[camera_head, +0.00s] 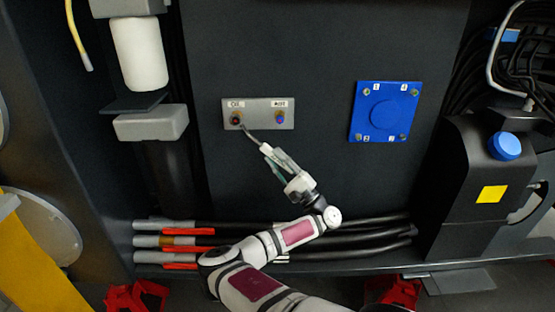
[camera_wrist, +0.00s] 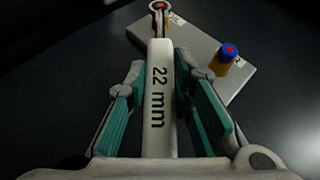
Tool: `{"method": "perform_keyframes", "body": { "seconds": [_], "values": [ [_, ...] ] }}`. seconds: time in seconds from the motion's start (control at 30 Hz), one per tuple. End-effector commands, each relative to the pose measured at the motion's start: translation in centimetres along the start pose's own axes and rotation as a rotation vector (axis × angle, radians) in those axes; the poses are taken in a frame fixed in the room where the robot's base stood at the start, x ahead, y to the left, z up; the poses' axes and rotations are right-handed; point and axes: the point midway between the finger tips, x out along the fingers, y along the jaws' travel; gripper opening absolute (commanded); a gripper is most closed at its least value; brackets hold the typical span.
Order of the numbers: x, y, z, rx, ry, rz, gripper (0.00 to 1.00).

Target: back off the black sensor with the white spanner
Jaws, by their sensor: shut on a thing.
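The white spanner (camera_wrist: 158,100), marked "22 mm", is held lengthwise between the teal pads of my gripper (camera_wrist: 158,80). It also shows in the head view (camera_head: 252,136), reaching up and left from my gripper (camera_head: 272,158) to the left fitting on the grey panel. The black sensor (camera_head: 236,119) is on the panel's left side, under a white label. In the wrist view the spanner's far end overlaps the black sensor (camera_wrist: 158,7), whose red centre shows inside the ring-like end. How deep it is seated I cannot tell.
A blue sensor (camera_wrist: 226,54) with an orange base stands to the right on the grey panel (camera_head: 258,106). A blue square plate (camera_head: 384,111) is farther right. A grey box (camera_head: 150,123) and white cylinder (camera_head: 140,54) are left. Black hoses (camera_head: 360,232) run below.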

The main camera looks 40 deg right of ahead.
Motion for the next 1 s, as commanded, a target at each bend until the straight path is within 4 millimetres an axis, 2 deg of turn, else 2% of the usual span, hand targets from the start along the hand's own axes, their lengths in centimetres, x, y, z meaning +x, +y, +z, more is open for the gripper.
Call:
{"method": "perform_keyframes", "body": {
  "seconds": [0.77,1.0],
  "values": [
    [-1.4,-0.1,2.6,-0.003,-0.001,0.000,0.00],
    [-2.5,0.1,4.6,-0.004,-0.001,0.000,0.00]
  ]
}}
